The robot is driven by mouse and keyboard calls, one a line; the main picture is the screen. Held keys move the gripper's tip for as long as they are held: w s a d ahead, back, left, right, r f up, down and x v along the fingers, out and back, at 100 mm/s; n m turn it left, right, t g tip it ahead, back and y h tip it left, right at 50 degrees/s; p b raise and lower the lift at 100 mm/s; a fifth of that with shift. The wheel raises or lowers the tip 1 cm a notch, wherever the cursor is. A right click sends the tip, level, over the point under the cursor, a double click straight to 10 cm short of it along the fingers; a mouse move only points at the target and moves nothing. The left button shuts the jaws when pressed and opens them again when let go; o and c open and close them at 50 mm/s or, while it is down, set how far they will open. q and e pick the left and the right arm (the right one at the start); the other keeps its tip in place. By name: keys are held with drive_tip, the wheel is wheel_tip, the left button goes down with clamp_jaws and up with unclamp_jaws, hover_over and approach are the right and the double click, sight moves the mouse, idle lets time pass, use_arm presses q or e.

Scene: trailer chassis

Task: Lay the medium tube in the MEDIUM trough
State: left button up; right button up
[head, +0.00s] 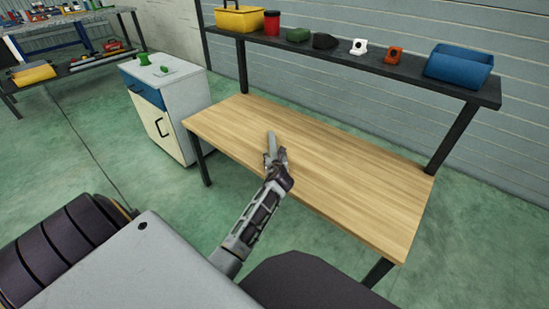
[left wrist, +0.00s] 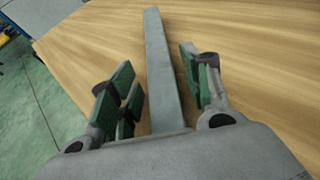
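The grey square tube (head: 271,144) is over the left part of the wooden table, at the end of my left gripper (head: 277,158). In the left wrist view the tube (left wrist: 162,65) runs lengthwise between the green-padded fingers of my left gripper (left wrist: 158,78). The fingers stand apart on either side of it, with narrow gaps showing at both sides. The tube's near end is hidden behind the gripper body. I cannot tell whether the tube rests on the table top. The MEDIUM trough and my right gripper are not in view.
The wooden table (head: 340,185) is otherwise bare. A dark shelf (head: 345,58) above its back edge holds a yellow toolbox (head: 239,20), a blue bin (head: 458,66) and several small items. A white cabinet (head: 172,120) stands left of the table. Green floor is clear in front.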

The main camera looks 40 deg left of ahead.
use_arm(q)
drive_tip(key=shift+r, duration=0.1)
drive_tip(key=shift+s+d+r, duration=0.25)
drive_tip(key=shift+s+d, duration=0.15)
drive_tip(key=shift+s+d+r+p, duration=0.2)
drive_tip(key=shift+s+p, duration=0.1)
drive_tip(key=shift+p, duration=0.1)
drive_tip(key=p+v, duration=0.1)
drive_tip(key=v, duration=0.2)
drive_tip(key=shift+s+d+r, duration=0.15)
drive_tip(key=shift+s+d, duration=0.1)
drive_tip(key=shift+s, duration=0.05)
drive_tip(key=p+v, duration=0.1)
drive_tip(key=v, duration=0.3)
drive_tip(key=shift+p, duration=0.4)
drive_tip(key=shift+s+d+r, duration=0.3)
drive_tip(key=shift+s+d, duration=0.35)
drive_tip(key=shift+s, duration=0.1)
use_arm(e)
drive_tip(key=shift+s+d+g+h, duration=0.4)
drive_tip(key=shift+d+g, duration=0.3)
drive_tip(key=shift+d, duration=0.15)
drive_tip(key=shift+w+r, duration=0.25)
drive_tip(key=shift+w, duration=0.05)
